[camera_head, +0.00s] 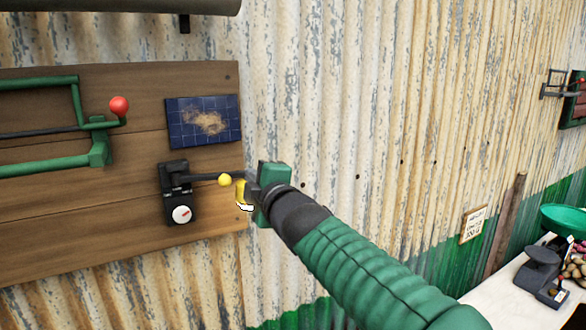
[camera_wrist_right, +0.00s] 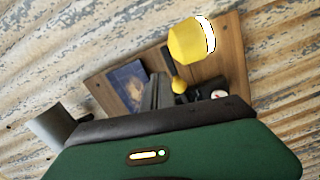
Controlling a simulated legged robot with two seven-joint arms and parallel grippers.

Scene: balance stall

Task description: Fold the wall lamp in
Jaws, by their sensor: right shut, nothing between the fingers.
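The wall lamp has a black bracket (camera_head: 176,180) on the wooden board, with a dark arm reaching right to a small yellow ball (camera_head: 224,180). A yellow lamp head with a bright white face (camera_head: 243,194) shows just right of and below the ball, partly hidden by my right gripper. In the right wrist view the lamp head (camera_wrist_right: 190,42) and the yellow ball (camera_wrist_right: 179,86) show beyond the fingers. My right gripper (camera_head: 252,190) is shut and empty, close beside the lamp head; whether it touches cannot be told. My left gripper is not in view.
The wooden board (camera_head: 90,215) also carries a green tube frame (camera_head: 40,163) with a red knob (camera_head: 119,105), a blue panel (camera_head: 204,121) and a white dial (camera_head: 182,214). A corrugated wall (camera_head: 370,90) lies behind. A counter (camera_head: 515,300) with a black-and-green scale stands at lower right.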

